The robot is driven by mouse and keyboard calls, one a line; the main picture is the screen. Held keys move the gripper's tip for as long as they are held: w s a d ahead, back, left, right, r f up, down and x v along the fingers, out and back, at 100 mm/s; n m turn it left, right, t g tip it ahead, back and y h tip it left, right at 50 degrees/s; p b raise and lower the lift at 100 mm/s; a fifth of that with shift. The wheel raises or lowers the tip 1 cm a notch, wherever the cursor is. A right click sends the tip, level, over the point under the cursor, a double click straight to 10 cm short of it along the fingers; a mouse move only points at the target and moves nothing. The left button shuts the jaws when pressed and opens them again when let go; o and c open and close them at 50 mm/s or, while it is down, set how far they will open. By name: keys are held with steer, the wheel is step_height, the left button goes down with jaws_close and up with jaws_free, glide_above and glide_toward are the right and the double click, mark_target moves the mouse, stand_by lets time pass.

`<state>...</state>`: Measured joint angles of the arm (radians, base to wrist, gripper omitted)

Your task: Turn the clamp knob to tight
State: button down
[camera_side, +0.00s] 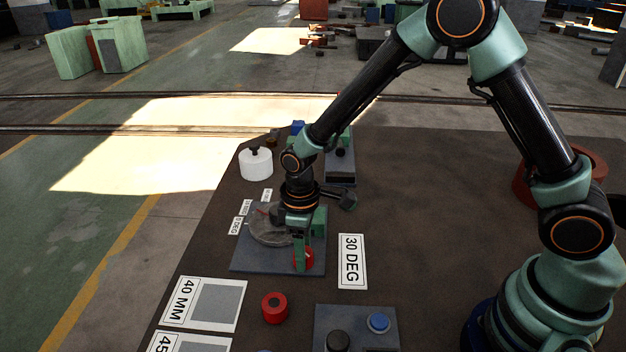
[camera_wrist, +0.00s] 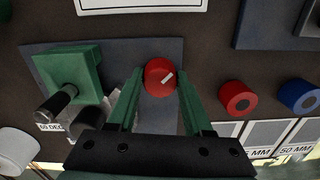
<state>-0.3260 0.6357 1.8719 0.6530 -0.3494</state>
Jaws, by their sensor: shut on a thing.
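The red clamp knob (camera_wrist: 160,77) sits on the grey base plate of the section bender (camera_wrist: 115,55), with a short white mark slanting up to the right on its face. My gripper (camera_wrist: 160,84) has one green finger on each side of the knob and is shut on it. In the side view the knob (camera_side: 304,258) is partly hidden behind the fingers of my gripper (camera_side: 302,262), which point down at the front right of the bender plate (camera_side: 262,262). A green block (camera_wrist: 68,78) with a dark handle (camera_wrist: 57,103) stands beside the knob on the plate.
A 30 DEG card (camera_side: 351,262) lies right of the plate. A 40 MM card (camera_side: 203,303) and a red ring (camera_side: 274,308) lie in front. A box with a blue button (camera_side: 378,322) is at front right. A white cylinder (camera_side: 256,164) stands behind. A blue ring (camera_wrist: 299,96) shows in the wrist view.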

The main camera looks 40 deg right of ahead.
steer(key=m, duration=0.4)
steer(key=shift+w+d+m, duration=0.1)
steer(key=shift+w+m, duration=0.05)
steer(key=shift+m, duration=0.25)
steer(key=m, duration=0.4)
steer(key=shift+t, duration=0.3)
steer(key=shift+m, duration=0.3)
steer(key=shift+c, duration=1.6)
jaws_free()
step_height(320, 180, up, 12)
steer(key=shift+s, duration=0.25)
